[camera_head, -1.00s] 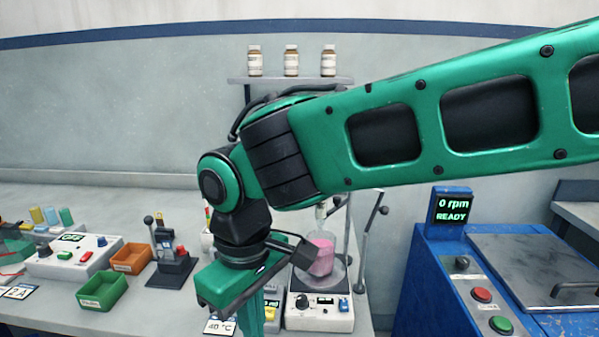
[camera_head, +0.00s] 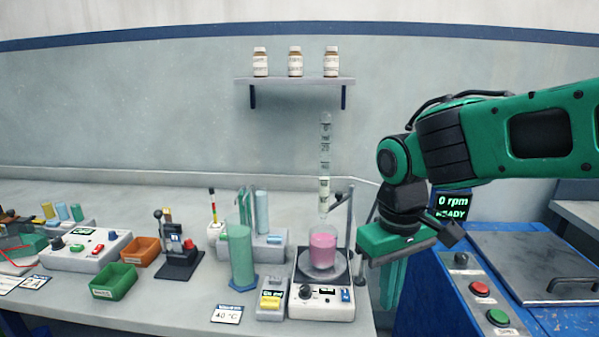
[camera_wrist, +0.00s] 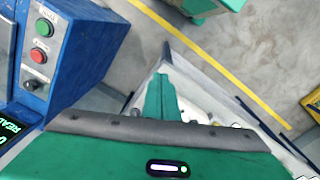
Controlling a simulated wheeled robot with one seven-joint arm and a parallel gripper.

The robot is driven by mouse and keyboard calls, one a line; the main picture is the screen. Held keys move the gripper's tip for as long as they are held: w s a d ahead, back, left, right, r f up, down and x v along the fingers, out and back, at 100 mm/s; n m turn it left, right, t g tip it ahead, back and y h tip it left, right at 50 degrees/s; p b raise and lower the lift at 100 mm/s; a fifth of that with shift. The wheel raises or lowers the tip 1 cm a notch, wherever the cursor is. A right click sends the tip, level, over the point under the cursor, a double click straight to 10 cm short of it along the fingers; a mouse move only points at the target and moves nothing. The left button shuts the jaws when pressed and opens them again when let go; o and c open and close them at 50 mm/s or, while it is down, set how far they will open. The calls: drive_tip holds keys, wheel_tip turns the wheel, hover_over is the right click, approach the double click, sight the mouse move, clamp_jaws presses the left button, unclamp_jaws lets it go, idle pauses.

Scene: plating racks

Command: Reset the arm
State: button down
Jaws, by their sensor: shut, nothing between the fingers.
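My gripper (camera_head: 393,283) hangs fingers-down at the right end of the bench, in front of the gap between the bench and the blue machine. Its green fingers are together with nothing between them. In the wrist view my gripper (camera_wrist: 161,98) also shows shut and empty, over the bench edge with floor beyond. The green arm reaches in from the right, bent down at the wrist.
A stirrer plate (camera_head: 322,304) with a beaker of pink liquid (camera_head: 323,249) stands just left of my gripper. The blue machine (camera_head: 425,295) with red and green buttons is close on the right. A green cylinder (camera_head: 241,255) stands further left. Bottles (camera_head: 295,63) line a wall shelf.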

drive_tip(key=s+d+f+m, duration=0.1)
drive_tip(key=s+d+m, duration=0.2)
drive_tip(key=d, duration=0.6)
drive_tip(key=s+d+f+m, duration=0.1)
drive_tip(key=s+d+m, duration=0.15)
drive_tip(key=d, duration=0.55)
drive_tip(key=s+d+f+m, duration=0.2)
drive_tip(key=s+d+m, duration=0.3)
drive_tip(key=s+d, duration=0.3)
drive_tip(key=shift+s+f+y, duration=0.2)
drive_tip(key=shift+s+y, duration=0.1)
drive_tip(key=shift+s, duration=0.25)
drive_tip(key=shift+w+f, duration=0.25)
drive_tip(key=shift+w, duration=0.4)
